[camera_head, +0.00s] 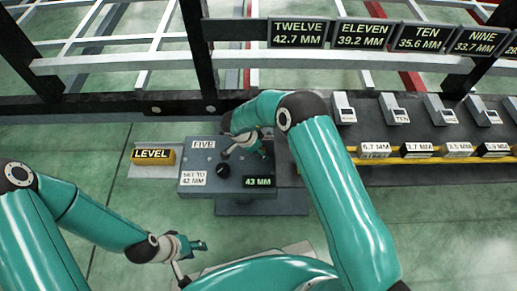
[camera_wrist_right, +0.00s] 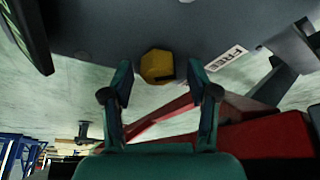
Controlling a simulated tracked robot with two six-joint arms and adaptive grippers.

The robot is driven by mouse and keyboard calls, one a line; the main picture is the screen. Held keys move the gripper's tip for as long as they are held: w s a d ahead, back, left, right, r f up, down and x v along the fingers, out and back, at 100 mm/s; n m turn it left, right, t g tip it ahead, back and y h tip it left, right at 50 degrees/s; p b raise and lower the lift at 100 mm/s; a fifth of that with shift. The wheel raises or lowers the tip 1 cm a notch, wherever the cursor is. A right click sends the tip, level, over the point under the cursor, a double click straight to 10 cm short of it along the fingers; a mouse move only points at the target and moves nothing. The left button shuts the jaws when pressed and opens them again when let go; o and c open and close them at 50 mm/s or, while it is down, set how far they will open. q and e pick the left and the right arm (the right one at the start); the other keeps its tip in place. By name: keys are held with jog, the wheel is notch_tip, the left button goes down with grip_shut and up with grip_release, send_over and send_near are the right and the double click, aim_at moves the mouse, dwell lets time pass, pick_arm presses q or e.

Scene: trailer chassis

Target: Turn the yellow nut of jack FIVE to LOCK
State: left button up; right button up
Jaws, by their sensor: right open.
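Jack FIVE (camera_head: 222,182) is a grey box with a FIVE label, a black knob, a "SET TO 42 MM" label and a display reading 43 MM. My right gripper (camera_head: 247,146) is over its far part. In the right wrist view the yellow nut (camera_wrist_right: 155,65) lies ahead of and between the open fingertips of my right gripper (camera_wrist_right: 159,76), with no finger seen touching it. A FREE label (camera_wrist_right: 227,58) is right of the nut. The nut is hidden in the head view. My left gripper (camera_head: 190,256) is open and empty, left of and nearer than the jack.
A yellow LEVEL block (camera_head: 153,155) stands just left of the jack. A yellow rail (camera_head: 430,158) with several readout blocks runs to the right. The dark chassis beam (camera_head: 130,104) crosses behind. A red part (camera_wrist_right: 255,130) shows below the nut in the wrist view.

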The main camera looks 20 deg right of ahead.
jog(key=v, duration=1.1)
jog(key=shift+r, duration=0.4)
jog(key=shift+s+a, duration=0.1)
jog(key=shift+a, duration=0.05)
